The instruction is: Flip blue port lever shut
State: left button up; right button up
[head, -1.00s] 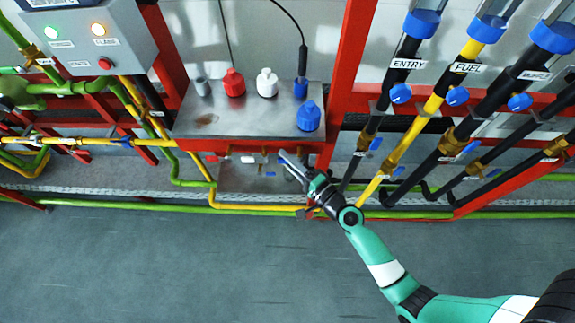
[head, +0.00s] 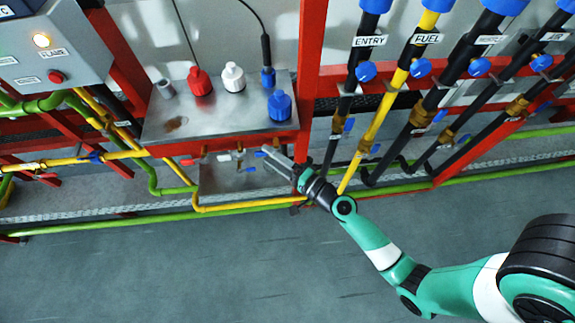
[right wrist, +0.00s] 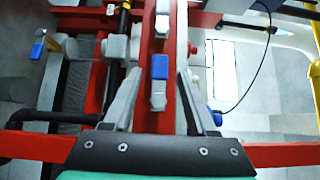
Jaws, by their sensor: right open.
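Below the metal shelf, a row of small ports carries a red lever (head: 188,162), a white one and a blue lever (head: 248,170). The blue lever is small in the head view, and I cannot tell whether it stands open or shut. In the right wrist view, a blue block on a pale mount (right wrist: 160,67) shows between the fingertips of my right gripper (right wrist: 159,75), with gaps on both sides. My left gripper is not in view.
The metal shelf (head: 225,122) holds red, white and blue capped bottles and a grey cup. A red upright post (head: 312,70) stands close right of the gripper. Labelled pipes with blue valves are farther right. The floor (head: 180,270) in front is clear.

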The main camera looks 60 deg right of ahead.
jog(key=s+b, duration=0.2)
jog(key=s, duration=0.7)
jog(key=shift+a, duration=0.4)
